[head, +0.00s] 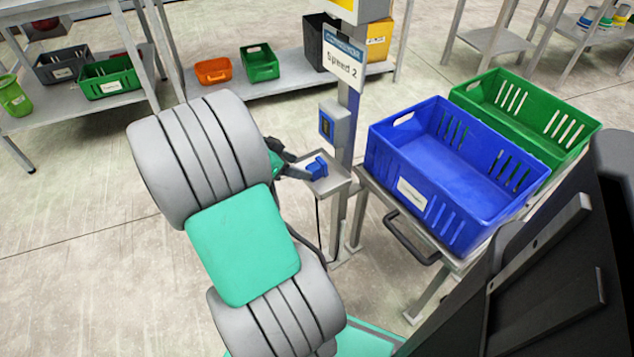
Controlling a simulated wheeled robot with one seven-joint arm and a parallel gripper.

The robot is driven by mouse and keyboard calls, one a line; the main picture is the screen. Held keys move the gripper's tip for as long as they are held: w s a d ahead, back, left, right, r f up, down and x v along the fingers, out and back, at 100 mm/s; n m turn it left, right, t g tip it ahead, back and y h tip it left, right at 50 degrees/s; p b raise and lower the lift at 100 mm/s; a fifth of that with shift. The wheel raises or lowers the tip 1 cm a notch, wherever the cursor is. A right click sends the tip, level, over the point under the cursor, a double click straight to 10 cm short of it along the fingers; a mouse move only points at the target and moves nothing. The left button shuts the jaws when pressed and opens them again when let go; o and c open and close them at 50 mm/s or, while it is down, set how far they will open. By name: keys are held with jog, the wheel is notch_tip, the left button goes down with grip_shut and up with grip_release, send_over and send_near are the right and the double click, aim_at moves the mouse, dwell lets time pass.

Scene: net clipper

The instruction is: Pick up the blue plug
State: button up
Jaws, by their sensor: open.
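The blue plug (317,166) sits on a small grey metal shelf (332,185) fixed to a post, near the middle of the head view. My gripper (300,170) comes in from the left, behind my large grey and green arm links. Its dark fingers are open and right beside the plug, at its left side. The fingers are small in this view, and I cannot tell whether they touch the plug or stand around it. Part of the gripper is hidden by my arm.
A blue crate (385,153) and a green crate (590,128) stand on a metal cart right of the post. A blue-grey box (334,127) is mounted above the shelf. Low shelves with small bins stand behind. Floor at left is clear.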

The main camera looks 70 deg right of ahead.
aim_at(316, 170)
jog(key=b+x, duration=0.2)
jog(key=x, duration=0.4)
jog(key=shift+s+d+f, duration=0.1)
jog(key=shift+d+f, duration=0.05)
jog(key=shift+f, duration=0.2)
grip_shut()
